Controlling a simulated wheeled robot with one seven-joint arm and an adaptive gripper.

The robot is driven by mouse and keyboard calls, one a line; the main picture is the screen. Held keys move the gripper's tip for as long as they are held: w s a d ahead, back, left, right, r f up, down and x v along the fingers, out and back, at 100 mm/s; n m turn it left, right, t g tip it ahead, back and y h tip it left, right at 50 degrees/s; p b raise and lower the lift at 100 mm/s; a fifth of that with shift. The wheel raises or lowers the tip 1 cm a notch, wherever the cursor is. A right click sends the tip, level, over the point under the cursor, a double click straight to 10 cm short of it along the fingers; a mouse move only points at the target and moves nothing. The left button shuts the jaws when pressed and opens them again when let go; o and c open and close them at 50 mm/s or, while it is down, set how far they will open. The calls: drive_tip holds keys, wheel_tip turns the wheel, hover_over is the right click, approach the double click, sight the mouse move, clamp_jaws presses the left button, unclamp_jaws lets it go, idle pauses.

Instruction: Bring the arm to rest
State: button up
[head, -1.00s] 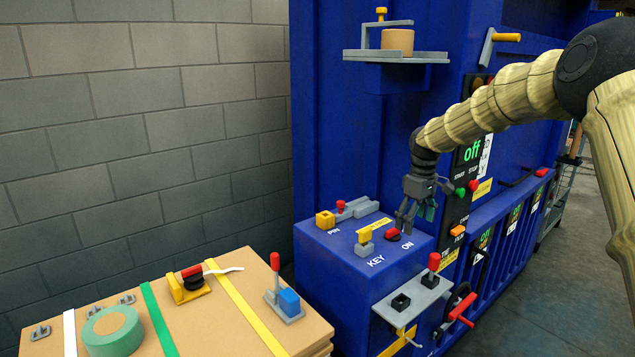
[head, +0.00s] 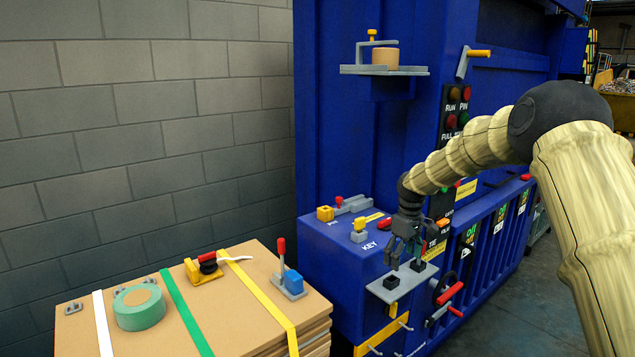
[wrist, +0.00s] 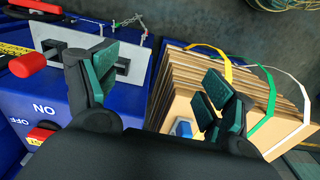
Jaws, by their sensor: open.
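My gripper (head: 405,254) is open and empty. In the head view it hangs from my arm in front of the blue machine (head: 322,100), over the small grey shelf (head: 402,284) on its front. The gripper hides part of that shelf and the red-handled lever there. In the wrist view the two fingers of my gripper (wrist: 160,95) stand wide apart with nothing between them. The grey shelf (wrist: 138,68) shows behind the left finger, and the red knob by the ON label (wrist: 42,133) lies at the lower left.
A cardboard stack (head: 235,312) with green tape (head: 139,308), straps and a red lever (head: 281,250) stands at the lower left. A yellow key block (head: 358,228) sits on the machine's ledge. A red-handled crank (head: 451,294) sticks out at the right. Floor is clear at the lower right.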

wheel_tip(320, 180, down, 12)
drive_tip(key=s+a, duration=0.2)
drive_tip(key=s, duration=0.1)
drive_tip(key=s+a+f+m+y+b, duration=0.1)
drive_tip(key=s+a+f+m+b, duration=0.15)
drive_tip(key=s+f, duration=1.75)
drive_tip(key=s+f+m, duration=0.2)
drive_tip(key=s+f, duration=0.4)
drive_tip(key=s, duration=0.4)
drive_tip(key=s+f+m, duration=0.1)
drive_tip(key=s+f, duration=0.4)
drive_tip(key=s, duration=0.5)
drive_tip(key=s+d+m+h+b, duration=0.1)
drive_tip(key=s+d+m, duration=0.1)
drive_tip(key=s, duration=1.5)
drive_tip(key=shift+s+r+b, duration=0.2)
drive_tip(key=shift+r+b, duration=0.1)
drive_tip(key=shift+r, duration=0.15)
